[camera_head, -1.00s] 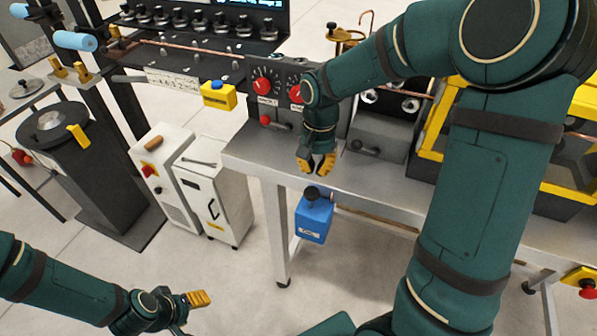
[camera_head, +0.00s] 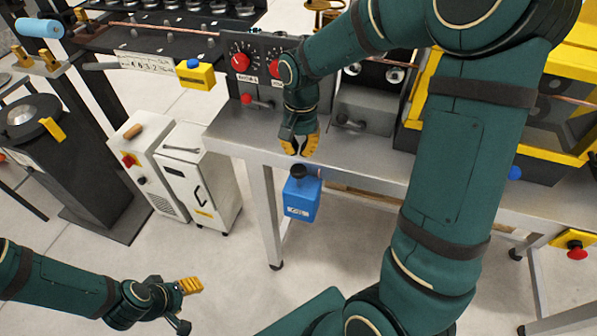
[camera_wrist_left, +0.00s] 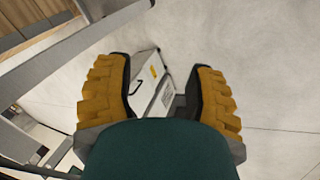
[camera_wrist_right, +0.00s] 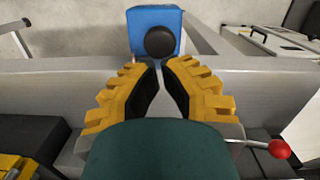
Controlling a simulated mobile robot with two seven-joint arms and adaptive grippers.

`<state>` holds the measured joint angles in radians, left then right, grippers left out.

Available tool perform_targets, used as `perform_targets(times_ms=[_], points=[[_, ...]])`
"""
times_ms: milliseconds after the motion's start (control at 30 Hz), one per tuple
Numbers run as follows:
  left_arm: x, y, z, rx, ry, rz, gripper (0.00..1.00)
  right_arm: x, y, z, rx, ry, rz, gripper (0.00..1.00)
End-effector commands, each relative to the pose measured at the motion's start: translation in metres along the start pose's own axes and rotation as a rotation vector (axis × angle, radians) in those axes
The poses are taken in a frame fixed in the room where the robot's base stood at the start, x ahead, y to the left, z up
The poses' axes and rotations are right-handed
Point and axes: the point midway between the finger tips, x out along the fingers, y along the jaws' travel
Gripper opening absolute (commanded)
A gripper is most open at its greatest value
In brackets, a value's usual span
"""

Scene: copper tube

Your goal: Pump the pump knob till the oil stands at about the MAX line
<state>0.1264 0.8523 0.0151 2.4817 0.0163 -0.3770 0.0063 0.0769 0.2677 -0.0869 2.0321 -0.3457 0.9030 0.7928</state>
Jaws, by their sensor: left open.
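The blue oil box (camera_head: 302,200) hangs at the table's front edge, with a pale label on its front. The black pump knob (camera_head: 299,171) stands on its top; it also shows in the right wrist view (camera_wrist_right: 160,42). No oil level or MAX line can be read. My right gripper (camera_head: 300,152) points down over the table edge, just above and behind the knob. In its wrist view the fingertips (camera_wrist_right: 160,66) nearly meet, with nothing between them, apart from the knob. My left gripper (camera_head: 188,286) is open and empty, low at the left, far from the box.
The steel table (camera_head: 235,138) carries a panel with red dials (camera_head: 240,62) and grey blocks behind my right gripper. White cabinets (camera_head: 200,190) stand left of the table leg. A yellow frame (camera_head: 425,95) is at the right. The floor before the box is clear.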

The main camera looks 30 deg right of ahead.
Motion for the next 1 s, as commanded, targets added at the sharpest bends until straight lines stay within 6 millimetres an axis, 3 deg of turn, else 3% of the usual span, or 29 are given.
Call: perform_targets(times_ms=[100,300,767,1000], points=[[0.015,-0.006,0.007,0.004,-0.012,0.001,0.54,0.020,0.000,0.000,0.000,-0.001,0.001,0.00],[0.029,-0.011,0.015,0.008,-0.029,0.003,0.54,0.040,0.000,0.000,-0.001,-0.001,0.000,0.00],[0.030,-0.012,0.016,0.010,-0.033,0.004,0.54,0.043,0.000,0.000,0.000,0.000,0.000,0.00],[0.042,-0.016,0.018,0.010,-0.032,0.004,0.54,0.061,0.000,-0.002,0.000,-0.002,0.001,0.00]])
